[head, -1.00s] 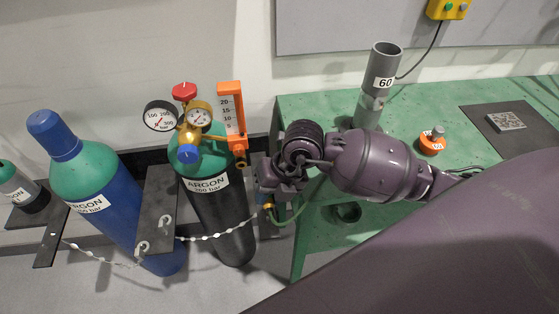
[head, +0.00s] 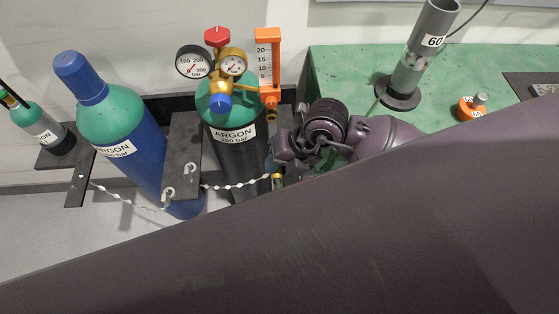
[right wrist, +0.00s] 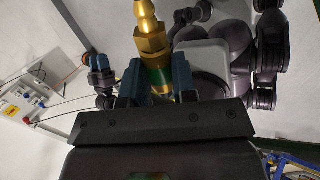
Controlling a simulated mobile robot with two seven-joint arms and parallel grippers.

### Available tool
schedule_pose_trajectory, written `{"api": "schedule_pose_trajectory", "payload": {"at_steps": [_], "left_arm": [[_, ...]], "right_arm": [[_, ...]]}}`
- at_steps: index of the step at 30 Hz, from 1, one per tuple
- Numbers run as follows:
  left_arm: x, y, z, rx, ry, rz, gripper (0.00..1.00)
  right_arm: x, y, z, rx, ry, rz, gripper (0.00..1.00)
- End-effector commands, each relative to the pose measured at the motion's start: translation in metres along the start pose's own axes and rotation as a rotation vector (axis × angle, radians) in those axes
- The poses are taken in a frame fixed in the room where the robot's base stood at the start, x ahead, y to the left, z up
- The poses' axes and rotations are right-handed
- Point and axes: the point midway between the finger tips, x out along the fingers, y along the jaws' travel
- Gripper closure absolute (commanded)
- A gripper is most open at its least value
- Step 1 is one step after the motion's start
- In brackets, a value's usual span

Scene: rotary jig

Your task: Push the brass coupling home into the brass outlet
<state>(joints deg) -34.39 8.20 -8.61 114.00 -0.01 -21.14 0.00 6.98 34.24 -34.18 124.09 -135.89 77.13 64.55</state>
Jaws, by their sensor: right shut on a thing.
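The brass outlet (head: 271,115) hangs below the orange flowmeter (head: 268,70) on the dark argon cylinder in the head view. My right gripper (head: 276,168) is below it, beside the cylinder, shut on the brass coupling (head: 277,181). In the right wrist view the blue jaws (right wrist: 155,82) grip the coupling (right wrist: 152,45) around its green band, and its hex and stepped brass end point up the picture. The coupling and outlet look apart in the head view; their alignment in depth cannot be told.
The regulator with two gauges (head: 193,62) and a red knob (head: 217,37) sits beside the flowmeter. A white chain (head: 235,185) crosses the cylinders. The green bench (head: 350,70) holds a grey post (head: 415,65) and an orange weight (head: 470,107). My dark arm covers the foreground.

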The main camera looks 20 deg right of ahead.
Motion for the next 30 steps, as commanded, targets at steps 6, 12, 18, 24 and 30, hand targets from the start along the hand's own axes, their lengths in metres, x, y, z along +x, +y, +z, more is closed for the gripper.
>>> {"api": "schedule_pose_trajectory", "payload": {"at_steps": [6, 12, 18, 24, 30], "left_arm": [[-0.003, -0.001, -0.008, 0.000, 0.010, -0.001, 0.57], [-0.003, -0.001, -0.006, -0.001, 0.007, -0.001, 0.57], [-0.002, 0.000, -0.003, -0.001, 0.002, -0.001, 0.57], [-0.002, 0.000, -0.001, -0.001, -0.002, -0.001, 0.57], [-0.001, 0.000, 0.000, -0.001, -0.001, -0.001, 0.57]], "right_arm": [[-0.001, 0.000, 0.009, 0.000, -0.002, -0.001, 0.99], [0.000, 0.000, 0.025, 0.000, -0.002, -0.001, 0.99], [0.000, 0.000, 0.041, 0.001, -0.001, -0.001, 0.99], [0.000, 0.000, 0.052, 0.000, 0.000, -0.001, 0.99], [-0.001, 0.000, 0.058, -0.001, -0.001, 0.000, 0.99]]}}
